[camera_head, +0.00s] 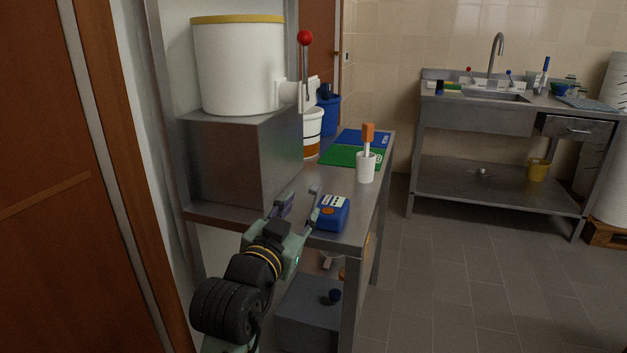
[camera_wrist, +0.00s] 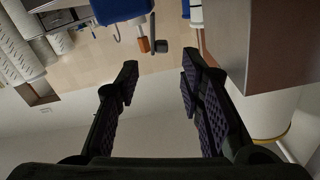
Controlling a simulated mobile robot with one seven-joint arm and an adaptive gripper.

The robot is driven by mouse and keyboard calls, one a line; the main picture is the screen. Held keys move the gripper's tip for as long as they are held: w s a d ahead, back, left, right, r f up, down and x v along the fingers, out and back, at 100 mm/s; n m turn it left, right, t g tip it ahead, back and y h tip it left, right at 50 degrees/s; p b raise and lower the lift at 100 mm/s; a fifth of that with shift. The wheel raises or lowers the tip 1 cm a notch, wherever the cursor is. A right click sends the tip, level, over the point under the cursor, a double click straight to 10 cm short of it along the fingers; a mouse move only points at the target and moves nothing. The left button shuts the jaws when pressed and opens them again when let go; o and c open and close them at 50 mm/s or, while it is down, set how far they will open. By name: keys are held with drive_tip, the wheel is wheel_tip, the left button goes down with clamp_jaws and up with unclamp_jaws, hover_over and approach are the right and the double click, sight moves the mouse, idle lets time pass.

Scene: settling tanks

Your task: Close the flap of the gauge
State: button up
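The gauge (camera_head: 331,215) is a small blue box with a pale marked panel on top and an orange round spot on its front. It sits near the front end of the steel bench. I cannot make out its flap clearly. A blue body, likely the gauge, is cut off at the top of the wrist view (camera_wrist: 122,9). My gripper (camera_head: 300,203) is open and empty, just left of the gauge, with its right finger close to it; I cannot tell whether they touch. Its spread fingers also show in the wrist view (camera_wrist: 160,82).
A steel box (camera_head: 235,160) carrying a white tub (camera_head: 238,65) stands left of my gripper. Behind the gauge are a white cup (camera_head: 366,168) with an orange-handled tool (camera_head: 368,134), a green mat (camera_head: 340,155) and a white bucket (camera_head: 312,128). Open floor lies right.

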sight(312, 192)
drive_tip(key=p+x, duration=0.2)
drive_tip(key=x, duration=0.8)
drive_tip(key=shift+a, duration=0.1)
drive_tip(key=shift+c, duration=0.5)
clamp_jaws()
